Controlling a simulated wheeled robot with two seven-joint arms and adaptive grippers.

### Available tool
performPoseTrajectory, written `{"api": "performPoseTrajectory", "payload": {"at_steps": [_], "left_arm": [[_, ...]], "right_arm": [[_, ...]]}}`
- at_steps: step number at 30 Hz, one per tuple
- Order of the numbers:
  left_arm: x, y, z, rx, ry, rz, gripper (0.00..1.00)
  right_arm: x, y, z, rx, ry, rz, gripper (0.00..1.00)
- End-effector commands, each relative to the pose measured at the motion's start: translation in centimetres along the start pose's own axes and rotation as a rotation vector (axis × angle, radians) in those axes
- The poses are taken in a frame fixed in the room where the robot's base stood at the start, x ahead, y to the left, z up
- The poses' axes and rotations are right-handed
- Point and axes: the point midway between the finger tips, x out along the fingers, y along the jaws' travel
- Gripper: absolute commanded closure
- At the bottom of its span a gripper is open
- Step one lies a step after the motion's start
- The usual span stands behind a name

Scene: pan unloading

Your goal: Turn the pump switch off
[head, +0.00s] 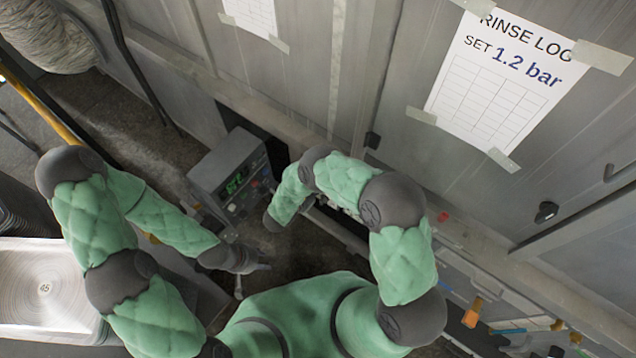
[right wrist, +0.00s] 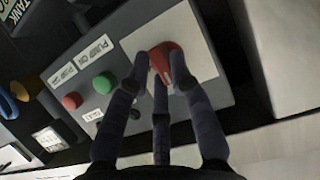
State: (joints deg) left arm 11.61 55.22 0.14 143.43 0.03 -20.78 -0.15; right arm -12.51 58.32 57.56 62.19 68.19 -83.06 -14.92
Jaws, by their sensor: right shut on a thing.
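A grey control box (head: 232,172) with a lit green display stands against the machine in the head view. In the right wrist view its panel (right wrist: 195,98) carries a green button (right wrist: 104,83) by the label PUMP ON and a red button (right wrist: 72,101) by the label PUMP OFF. My right gripper (right wrist: 165,78) has its fingers closed around a larger red knob (right wrist: 166,58) on a white plate, apart from both pump buttons. A small black knob lies near its left finger. My left gripper (head: 258,265) is below the box; its finger opening is unclear.
A metal tray (head: 50,315) is at the lower left. A taped rinse log sheet (head: 495,85) reads SET 1.2 bar on the machine wall. Floor is bare left of the box.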

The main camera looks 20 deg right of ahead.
Motion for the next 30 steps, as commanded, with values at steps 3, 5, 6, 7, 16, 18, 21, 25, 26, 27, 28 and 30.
{"api": "performPoseTrajectory", "payload": {"at_steps": [3, 5, 6, 7, 16, 18, 21, 25, 26, 27, 28, 30], "left_arm": [[0.0, 0.0, 0.0, 0.000, 0.000, 0.000, 0.60], [0.0, 0.0, 0.0, 0.000, 0.000, 0.000, 0.60], [0.0, 0.0, 0.0, 0.000, 0.000, 0.000, 0.60], [0.0, 0.0, 0.0, 0.000, 0.000, 0.000, 0.60], [0.0, 0.0, 0.0, 0.000, 0.000, 0.000, 0.60], [0.0, 0.0, 0.0, 0.000, 0.000, 0.000, 0.60], [0.0, 0.0, 0.0, 0.000, 0.000, 0.000, 0.60], [0.0, 0.0, 0.0, 0.000, 0.000, 0.000, 0.60], [0.0, 0.0, 0.0, 0.000, 0.000, 0.000, 0.60], [0.0, 0.0, 0.0, 0.000, 0.000, 0.000, 0.60], [0.0, 0.0, 0.0, 0.000, 0.000, 0.000, 0.60], [0.0, 0.0, 0.0, 0.000, 0.000, 0.000, 0.60]], "right_arm": [[0.0, 0.0, 0.1, -0.002, -0.001, -0.001, 0.69], [0.0, 0.0, 0.1, -0.002, -0.001, -0.001, 0.54], [0.0, 0.0, 0.1, -0.002, -0.001, -0.001, 0.54], [0.0, 0.0, 0.1, -0.001, -0.001, -0.001, 0.54], [-0.2, 0.0, 0.0, 0.000, 0.000, -0.002, 0.54], [-0.8, -0.1, 0.0, 0.000, 0.000, -0.003, 0.54], [-2.1, -0.2, 0.0, 0.000, 0.000, -0.005, 0.54], [-4.2, -0.2, 0.0, -0.002, 0.000, -0.006, 0.54], [-4.7, -0.2, 0.0, -0.001, 0.000, -0.005, 0.54], [-5.2, -0.1, 0.0, -0.001, 0.000, -0.005, 0.54], [-5.6, -0.1, 0.0, -0.001, 0.000, -0.005, 0.54], [-6.4, -0.1, 0.0, -0.001, 0.000, -0.004, 0.54]]}}
